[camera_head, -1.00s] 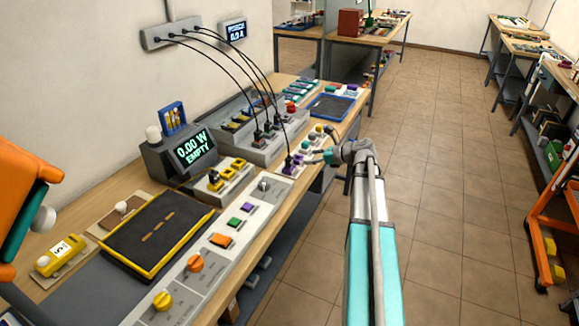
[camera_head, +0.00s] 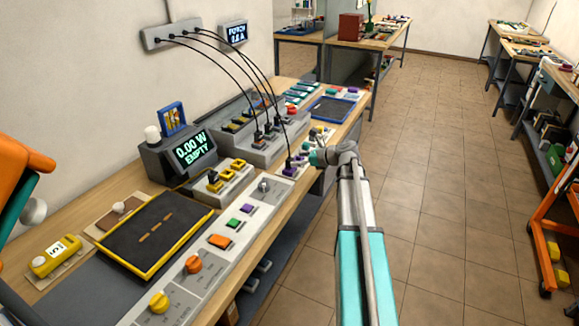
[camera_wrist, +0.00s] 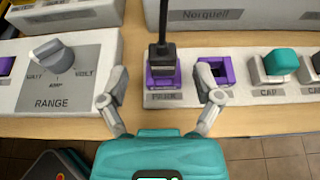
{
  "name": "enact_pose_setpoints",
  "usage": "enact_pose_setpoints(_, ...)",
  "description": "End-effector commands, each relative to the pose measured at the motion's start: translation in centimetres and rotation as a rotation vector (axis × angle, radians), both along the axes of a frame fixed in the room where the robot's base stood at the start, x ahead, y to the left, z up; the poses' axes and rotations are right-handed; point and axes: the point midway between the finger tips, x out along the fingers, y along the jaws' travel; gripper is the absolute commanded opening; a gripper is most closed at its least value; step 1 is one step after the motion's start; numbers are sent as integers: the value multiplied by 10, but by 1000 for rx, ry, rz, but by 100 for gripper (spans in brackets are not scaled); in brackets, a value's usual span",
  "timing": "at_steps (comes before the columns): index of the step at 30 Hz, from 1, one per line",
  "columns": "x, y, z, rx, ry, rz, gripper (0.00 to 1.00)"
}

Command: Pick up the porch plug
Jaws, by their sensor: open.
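A black plug (camera_wrist: 163,56) with a cable rising from its top stands upright in a purple socket (camera_wrist: 151,84) with a label below it that seems to read PARK. The same plug (camera_head: 289,163) shows in the head view at the front edge of the bench. Whether it is the porch plug I cannot tell from its own markings. My gripper (camera_wrist: 163,84) is open, with one finger on each side of the plug and no visible contact. The right finger overlaps an empty purple socket (camera_wrist: 218,78). In the head view my gripper (camera_head: 306,160) is small, just right of the plug.
A RANGE knob (camera_wrist: 54,55) stands left of the plug, and a teal knob (camera_wrist: 280,62) stands right. Several black cables run from a wall strip (camera_head: 170,35) to plugs on the bench. A wall display (camera_head: 233,33) hangs above. The floor to the right is open.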

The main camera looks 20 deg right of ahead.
Motion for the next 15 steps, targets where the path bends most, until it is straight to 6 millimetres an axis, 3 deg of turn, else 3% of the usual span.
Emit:
enact_pose_setpoints(7,23,14,-16,0,0,1,83)
enact_pose_setpoints(15,30,21,-18,0,0,-1,83)
